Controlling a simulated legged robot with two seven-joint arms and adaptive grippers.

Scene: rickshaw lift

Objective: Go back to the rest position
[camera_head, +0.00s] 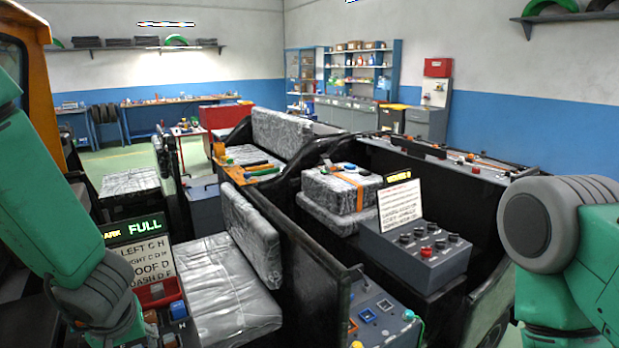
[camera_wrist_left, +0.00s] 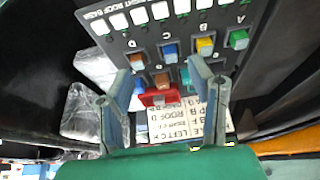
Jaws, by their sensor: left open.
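My left gripper (camera_wrist_left: 158,70) is open in the left wrist view, its two fingers apart with nothing held between them. Beyond them is a dark button panel (camera_wrist_left: 125,43) with coloured buttons and white keys. A red block or cover (camera_wrist_left: 160,98) shows between the fingers in that picture; I cannot tell whether they touch it. In the head view my left arm comes down the left side, and its gripper is hidden or out of frame. My right arm is at the right edge; its gripper is not in view.
An open vehicle with silver seats (camera_head: 228,290) and black partitions fills the middle. A grey control box (camera_head: 415,258) with knobs and a sign stands between the arms. Workbenches and shelves (camera_head: 350,75) line the walls.

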